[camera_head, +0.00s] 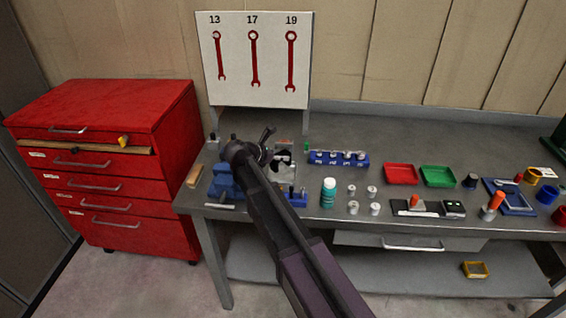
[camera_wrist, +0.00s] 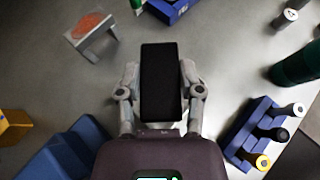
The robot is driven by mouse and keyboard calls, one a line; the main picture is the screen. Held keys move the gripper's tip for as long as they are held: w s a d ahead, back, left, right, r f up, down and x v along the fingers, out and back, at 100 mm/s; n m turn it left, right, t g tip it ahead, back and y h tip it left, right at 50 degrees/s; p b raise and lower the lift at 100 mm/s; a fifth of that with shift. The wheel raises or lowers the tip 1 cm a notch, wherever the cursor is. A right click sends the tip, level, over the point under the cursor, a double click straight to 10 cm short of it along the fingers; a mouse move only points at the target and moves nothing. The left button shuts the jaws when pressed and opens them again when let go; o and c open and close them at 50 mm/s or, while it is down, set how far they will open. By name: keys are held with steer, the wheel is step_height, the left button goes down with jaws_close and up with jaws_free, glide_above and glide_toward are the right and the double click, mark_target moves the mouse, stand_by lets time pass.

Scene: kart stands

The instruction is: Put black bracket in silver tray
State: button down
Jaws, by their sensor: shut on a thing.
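My gripper (camera_wrist: 160,95) is shut on a black, rectangular block-like piece, which I take as the black bracket (camera_wrist: 160,75). A finger lies along each of its long sides. In the head view my gripper (camera_head: 281,160) is over the left part of the workbench, partly hidden by my arm, and the bracket is hard to make out there. I cannot tell from the wrist view how high the bracket is above the bench. I cannot clearly identify the silver tray in either view.
A blue vise (camera_head: 222,181) and a small blue tool holder (camera_wrist: 255,130) flank my gripper. A green bottle (camera_head: 328,192) stands to the right. A blue socket rack (camera_head: 340,158), red tray (camera_head: 401,174) and green tray (camera_head: 438,176) are farther right. A wrench board (camera_head: 255,60) stands behind.

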steer(key=shift+w+d, duration=0.3)
steer(key=shift+w, duration=0.2)
step_height(320, 180, down, 4)
steer(key=b, duration=0.3)
steer(key=shift+r+b, duration=0.15)
steer(key=shift+b, duration=0.2)
steer(key=shift+c, duration=1.3)
jaws_free()
steer(key=shift+r, duration=0.15)
steer(key=p+v, duration=0.6)
steer(key=v, duration=0.6)
